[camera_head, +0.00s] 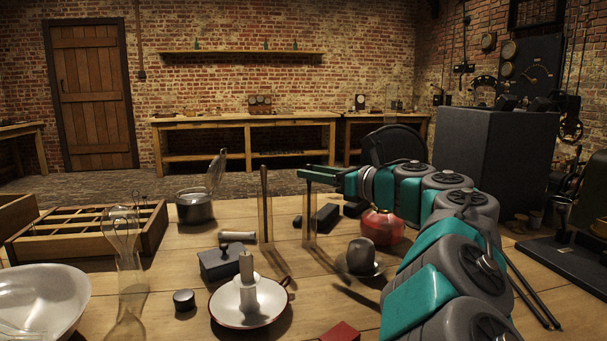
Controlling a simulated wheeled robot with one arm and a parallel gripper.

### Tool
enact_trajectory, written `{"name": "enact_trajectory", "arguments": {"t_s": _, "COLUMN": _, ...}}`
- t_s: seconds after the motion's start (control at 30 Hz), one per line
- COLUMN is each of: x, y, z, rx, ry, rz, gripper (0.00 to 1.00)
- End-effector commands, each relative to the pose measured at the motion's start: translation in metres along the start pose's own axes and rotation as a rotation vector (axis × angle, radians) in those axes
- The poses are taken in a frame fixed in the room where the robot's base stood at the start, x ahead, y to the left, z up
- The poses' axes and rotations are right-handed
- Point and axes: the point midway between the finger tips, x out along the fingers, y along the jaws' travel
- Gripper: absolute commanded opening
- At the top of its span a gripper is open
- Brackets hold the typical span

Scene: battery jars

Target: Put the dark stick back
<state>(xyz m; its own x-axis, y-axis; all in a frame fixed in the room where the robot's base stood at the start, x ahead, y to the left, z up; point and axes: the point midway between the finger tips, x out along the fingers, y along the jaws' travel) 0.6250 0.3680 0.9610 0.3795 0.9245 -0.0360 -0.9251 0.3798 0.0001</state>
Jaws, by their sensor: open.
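A thin dark stick (264,190) stands upright near the middle of the table, in or against a narrow tan or clear holder; I cannot tell which. A second slim upright piece (309,215) stands to its right, its top overlapped by my gripper. My gripper (303,174) reaches in from the right with its fingers pointing left. It is open, and I see nothing held in it. Its fingertips appear to the right of the stick's top, apart from it in the picture. Two long dark rods (530,293) lie at the right, partly hidden by my arm.
A candle (247,268) in a white dish (222,317), a dark box (221,264), a glass chimney (124,255) and a white bowl (40,295) stand in front. A red kettle (382,228) and dark cup (361,256) are beside my arm. A divided wooden tray (152,228) is left.

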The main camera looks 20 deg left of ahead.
Motion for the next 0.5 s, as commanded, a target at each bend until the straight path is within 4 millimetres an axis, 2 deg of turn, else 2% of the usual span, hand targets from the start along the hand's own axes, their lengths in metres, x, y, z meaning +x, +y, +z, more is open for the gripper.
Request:
{"name": "enact_trajectory", "arguments": {"t_s": 0.03, "x": -0.012, "y": -0.002, "z": -0.001, "rx": -0.002, "ry": 0.000, "rz": -0.010, "gripper": 0.47}}
{"name": "enact_trajectory", "arguments": {"t_s": 0.23, "x": -0.050, "y": -0.002, "z": -0.001, "rx": 0.000, "ry": -0.002, "rz": -0.008, "gripper": 0.47}}
{"name": "enact_trajectory", "arguments": {"t_s": 0.4, "x": -0.068, "y": -0.001, "z": 0.001, "rx": -0.002, "ry": -0.001, "rz": -0.005, "gripper": 0.47}}
{"name": "enact_trajectory", "arguments": {"t_s": 0.5, "x": -0.073, "y": 0.000, "z": 0.001, "rx": -0.002, "ry": -0.001, "rz": -0.003, "gripper": 0.47}}
